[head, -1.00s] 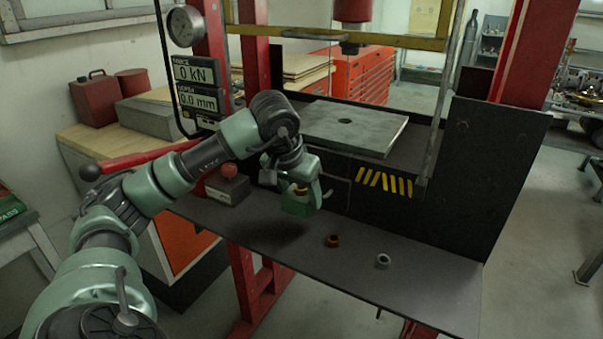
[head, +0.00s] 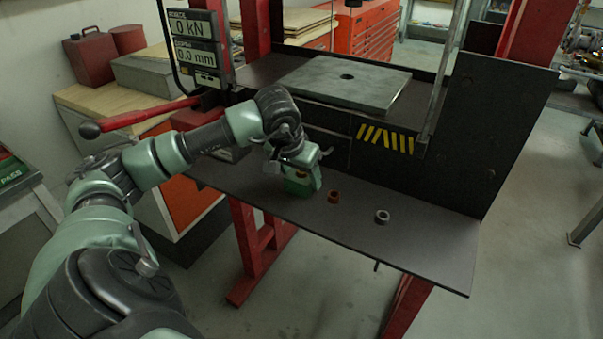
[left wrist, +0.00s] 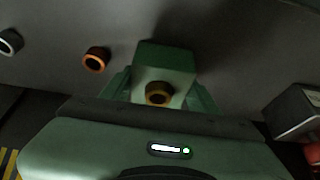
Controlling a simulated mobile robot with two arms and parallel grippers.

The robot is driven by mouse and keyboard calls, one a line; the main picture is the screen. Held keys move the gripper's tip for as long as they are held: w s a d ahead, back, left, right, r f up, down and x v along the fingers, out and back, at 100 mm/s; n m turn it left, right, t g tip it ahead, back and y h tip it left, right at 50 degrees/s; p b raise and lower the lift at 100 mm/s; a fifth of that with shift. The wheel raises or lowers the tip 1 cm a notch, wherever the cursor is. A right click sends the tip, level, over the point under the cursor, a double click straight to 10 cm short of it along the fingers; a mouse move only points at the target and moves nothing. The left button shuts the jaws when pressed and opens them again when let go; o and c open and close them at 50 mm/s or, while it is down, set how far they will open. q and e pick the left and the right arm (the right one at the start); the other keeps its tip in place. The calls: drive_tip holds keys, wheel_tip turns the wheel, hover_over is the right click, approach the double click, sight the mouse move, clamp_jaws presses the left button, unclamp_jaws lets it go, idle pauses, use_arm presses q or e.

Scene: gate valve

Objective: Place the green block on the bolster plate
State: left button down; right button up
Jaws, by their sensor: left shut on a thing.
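The green block (head: 298,187) is in my left gripper (head: 301,175), low over the dark front shelf. My left gripper is shut on it, and the fingers hide its sides. The left wrist view shows the green block (left wrist: 168,58) between the fingers, with a brass-coloured ring (left wrist: 158,93) on its near face. I cannot tell whether the block touches the shelf. The bolster plate (head: 320,80) is a flat grey slab with a hole, higher and farther back in the press; its top is bare. My right gripper is not in view.
An orange ring (head: 334,197) and a grey ring (head: 382,216) lie on the shelf (head: 430,255), right of the block. A red lever (head: 150,116) and the display box (head: 195,45) stand at left. A dark side panel (head: 490,140) bounds the press at right.

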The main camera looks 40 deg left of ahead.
use_arm(q)
drive_tip(key=shift+c, duration=2.3)
unclamp_jaws()
drive_tip(key=shift+f, duration=0.1)
drive_tip(key=shift+o, duration=0.3)
drive_tip(key=shift+s, duration=0.1)
